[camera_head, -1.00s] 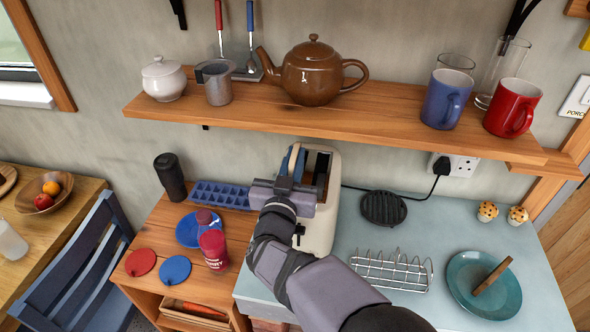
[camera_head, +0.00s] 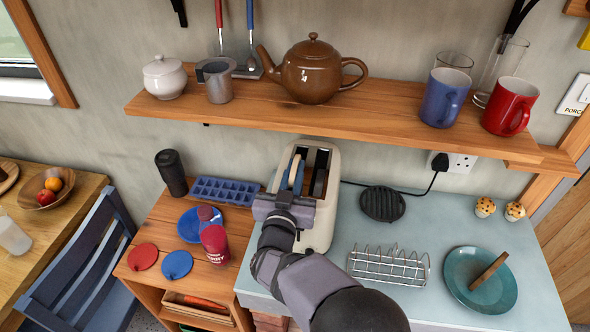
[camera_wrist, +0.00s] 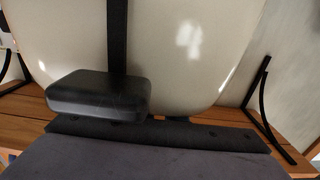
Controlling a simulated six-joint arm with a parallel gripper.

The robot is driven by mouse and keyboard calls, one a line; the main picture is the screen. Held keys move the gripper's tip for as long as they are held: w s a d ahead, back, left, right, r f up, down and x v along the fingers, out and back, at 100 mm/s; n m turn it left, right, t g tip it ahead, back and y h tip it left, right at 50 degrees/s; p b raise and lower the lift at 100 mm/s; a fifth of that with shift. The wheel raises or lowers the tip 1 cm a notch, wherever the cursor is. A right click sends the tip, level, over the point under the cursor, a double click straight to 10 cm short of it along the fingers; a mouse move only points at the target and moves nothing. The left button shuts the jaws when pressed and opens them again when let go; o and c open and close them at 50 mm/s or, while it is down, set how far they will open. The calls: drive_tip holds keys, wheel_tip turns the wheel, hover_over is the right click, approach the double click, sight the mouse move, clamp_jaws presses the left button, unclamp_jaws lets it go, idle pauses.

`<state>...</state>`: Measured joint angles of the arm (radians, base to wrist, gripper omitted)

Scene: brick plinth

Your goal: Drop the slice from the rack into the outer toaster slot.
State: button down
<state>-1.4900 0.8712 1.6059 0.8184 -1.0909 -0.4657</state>
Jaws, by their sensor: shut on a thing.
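The cream toaster (camera_head: 322,222) stands at the left end of the blue-grey counter, with two dark slots on top. My gripper (camera_head: 291,176) is over the toaster's left slot, its blue fingers pointing to the back. I cannot tell how deep the slice sits in the slot. The wire rack (camera_head: 388,268) to the right of the toaster is empty. The wrist view shows the toaster's cream end face (camera_wrist: 185,50) close up, with its black lever (camera_wrist: 100,94).
A wooden shelf (camera_head: 240,108) with a teapot and mugs hangs above and behind the toaster. A round black trivet (camera_head: 382,204) and a teal plate (camera_head: 458,290) bearing a brown piece lie to the right. A blue ice tray (camera_head: 225,191) and a red tub stand left.

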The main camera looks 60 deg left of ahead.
drive_tip(key=shift+f, duration=0.2)
drive_tip(key=c, duration=1.8)
unclamp_jaws()
drive_tip(key=shift+r, duration=0.1)
drive_tip(key=shift+c, duration=0.2)
drive_tip(key=shift+r, duration=0.2)
drive_tip(key=b+v, duration=0.4)
drive_tip(key=v, duration=0.8)
drive_tip(key=shift+b, duration=0.35)
